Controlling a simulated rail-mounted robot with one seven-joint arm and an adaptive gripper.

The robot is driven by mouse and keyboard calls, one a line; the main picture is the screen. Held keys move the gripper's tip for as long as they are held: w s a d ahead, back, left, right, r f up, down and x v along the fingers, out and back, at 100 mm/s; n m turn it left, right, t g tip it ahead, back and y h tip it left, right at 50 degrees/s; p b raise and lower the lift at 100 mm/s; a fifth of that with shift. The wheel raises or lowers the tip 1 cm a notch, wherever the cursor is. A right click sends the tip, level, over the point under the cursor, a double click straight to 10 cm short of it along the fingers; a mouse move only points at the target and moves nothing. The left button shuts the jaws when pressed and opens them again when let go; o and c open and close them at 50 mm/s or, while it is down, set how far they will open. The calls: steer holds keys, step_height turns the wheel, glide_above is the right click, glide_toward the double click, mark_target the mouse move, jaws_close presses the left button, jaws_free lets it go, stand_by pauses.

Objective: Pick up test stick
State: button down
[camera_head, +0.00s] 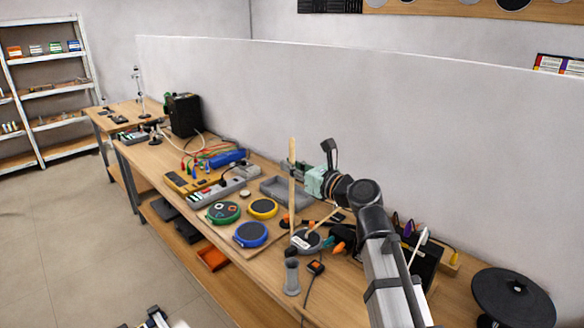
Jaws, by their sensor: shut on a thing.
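The test stick (292,205) is a pale wooden stick, standing almost upright above the middle of the bench. My gripper (291,166) reaches in from the right and is shut on the stick's upper half. The fingertips are small here and partly hidden by the stick. The stick's lower end is near the dark pad; I cannot tell whether it touches anything. A second pale stick (324,220) lies slanted by the dark round pad (305,240). Green (223,212), yellow (262,208) and blue (251,235) ringed mesh pads lie to the left.
A grey cup-like holder (291,278) stands at the bench's front edge, beside a small orange-and-black switch (316,267) with a cable. A grey tray (284,190) and a power strip (222,188) lie behind the pads. A black disc (513,295) is at right.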

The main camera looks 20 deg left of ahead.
mark_target(292, 138)
step_height(292, 138, up, 11)
steer(key=p, duration=0.9)
steer(key=shift+f, duration=0.3)
